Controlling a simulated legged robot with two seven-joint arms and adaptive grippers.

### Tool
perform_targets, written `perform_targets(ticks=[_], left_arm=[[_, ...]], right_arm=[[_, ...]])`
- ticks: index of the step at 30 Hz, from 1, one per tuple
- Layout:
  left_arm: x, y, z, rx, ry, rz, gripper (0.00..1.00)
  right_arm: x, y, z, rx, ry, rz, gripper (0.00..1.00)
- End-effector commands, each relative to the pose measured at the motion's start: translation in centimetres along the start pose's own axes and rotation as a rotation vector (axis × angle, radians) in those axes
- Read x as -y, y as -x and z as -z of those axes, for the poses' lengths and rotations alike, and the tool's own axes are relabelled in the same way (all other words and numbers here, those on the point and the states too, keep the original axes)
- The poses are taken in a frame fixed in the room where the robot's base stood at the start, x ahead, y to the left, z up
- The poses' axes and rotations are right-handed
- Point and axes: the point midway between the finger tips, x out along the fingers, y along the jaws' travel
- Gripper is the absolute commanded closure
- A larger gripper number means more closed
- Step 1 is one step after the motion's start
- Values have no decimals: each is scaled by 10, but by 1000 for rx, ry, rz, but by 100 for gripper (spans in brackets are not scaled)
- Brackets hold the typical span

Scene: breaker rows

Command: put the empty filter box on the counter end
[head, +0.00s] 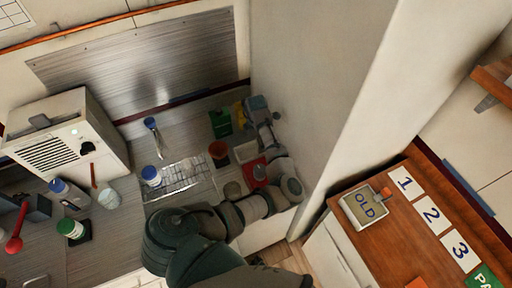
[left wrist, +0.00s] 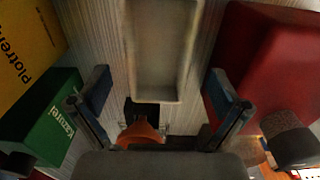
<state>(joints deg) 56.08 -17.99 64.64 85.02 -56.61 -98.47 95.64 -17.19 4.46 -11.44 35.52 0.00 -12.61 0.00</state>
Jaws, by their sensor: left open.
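A pale, open, empty box (head: 246,152), which looks like the filter box, stands on the grey counter (head: 112,255) near the wall. In the left wrist view the box (left wrist: 163,50) lies between and beyond my fingertips, its hollow inside showing. My left gripper (head: 262,126) is near the box, partly hidden by its own wrist. I cannot tell whether a finger touches the box. My right gripper is not in view.
A green box (head: 221,122) and yellow box (head: 238,114) flank the pale box on one side, a red one (left wrist: 262,65) on the other. A wire rack (head: 185,178) lies left. A wooden counter (head: 405,232) with numbered cards is right.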

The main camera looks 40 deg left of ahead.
Motion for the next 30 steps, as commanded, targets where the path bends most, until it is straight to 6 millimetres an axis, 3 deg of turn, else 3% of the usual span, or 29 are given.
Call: perform_targets(ticks=[6, 10, 30], left_arm=[[0, 45, 0, 1, 0, -2, 0], [0, 61, -1, 0, -2, -1, 0], [0, 67, 0, 0, -2, 1, 0]], right_arm=[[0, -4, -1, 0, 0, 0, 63], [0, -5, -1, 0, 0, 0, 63], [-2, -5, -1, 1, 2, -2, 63]])
